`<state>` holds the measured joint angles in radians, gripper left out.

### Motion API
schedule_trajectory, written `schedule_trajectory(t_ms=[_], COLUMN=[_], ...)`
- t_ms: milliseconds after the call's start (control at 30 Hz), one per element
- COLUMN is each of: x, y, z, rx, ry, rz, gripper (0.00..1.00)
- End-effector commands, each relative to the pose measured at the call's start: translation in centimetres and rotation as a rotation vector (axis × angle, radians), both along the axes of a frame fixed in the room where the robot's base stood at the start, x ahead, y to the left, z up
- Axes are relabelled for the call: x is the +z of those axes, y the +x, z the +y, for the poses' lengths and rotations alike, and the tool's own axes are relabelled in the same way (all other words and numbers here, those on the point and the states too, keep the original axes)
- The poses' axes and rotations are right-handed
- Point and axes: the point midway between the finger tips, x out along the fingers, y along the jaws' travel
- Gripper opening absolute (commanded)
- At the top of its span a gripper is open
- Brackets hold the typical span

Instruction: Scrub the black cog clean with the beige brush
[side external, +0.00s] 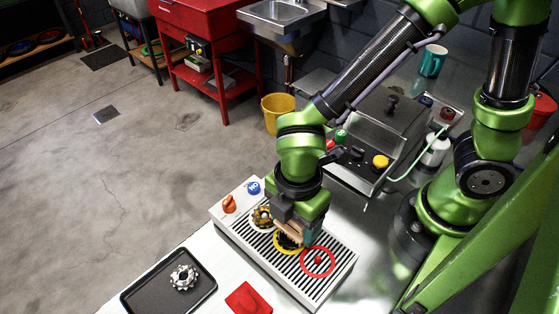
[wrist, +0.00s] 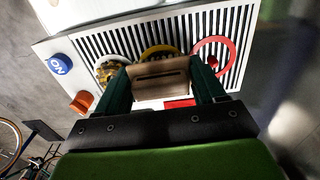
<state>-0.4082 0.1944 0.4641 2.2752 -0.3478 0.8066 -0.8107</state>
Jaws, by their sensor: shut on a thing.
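My gripper (side external: 298,228) is shut on the beige brush (wrist: 160,78), a pale block held crosswise between the two green fingers. In the side view the brush (side external: 289,229) is low over the yellow ring (side external: 277,247) on the slatted board. A dark shape (side external: 288,242) inside this ring looks like the black cog, mostly hidden by the brush and gripper. I cannot tell whether the bristles touch it. In the wrist view the brush hides the inside of the yellow ring (wrist: 159,49).
The slatted board (side external: 318,296) also has a white ring with a brass-coloured cog (side external: 262,216), a red ring (side external: 332,266), an orange knob (side external: 229,203) and a blue ON button (side external: 254,187). A black tray (side external: 144,298) holds a silver cog (side external: 184,277). A red cloth (side external: 247,299) lies nearby.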

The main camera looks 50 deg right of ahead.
Motion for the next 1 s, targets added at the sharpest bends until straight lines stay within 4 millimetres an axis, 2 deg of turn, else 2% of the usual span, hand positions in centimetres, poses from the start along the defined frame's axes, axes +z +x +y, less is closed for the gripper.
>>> schedule_trajectory(t_ms=[467, 1000], x=[0.0, 0.0], y=[-0.1, -0.1], z=[2.8, 2.9], rx=[0.001, 0.000], ry=[0.000, 0.000], rz=[0.002, 0.001], gripper=[0.34, 0.34])
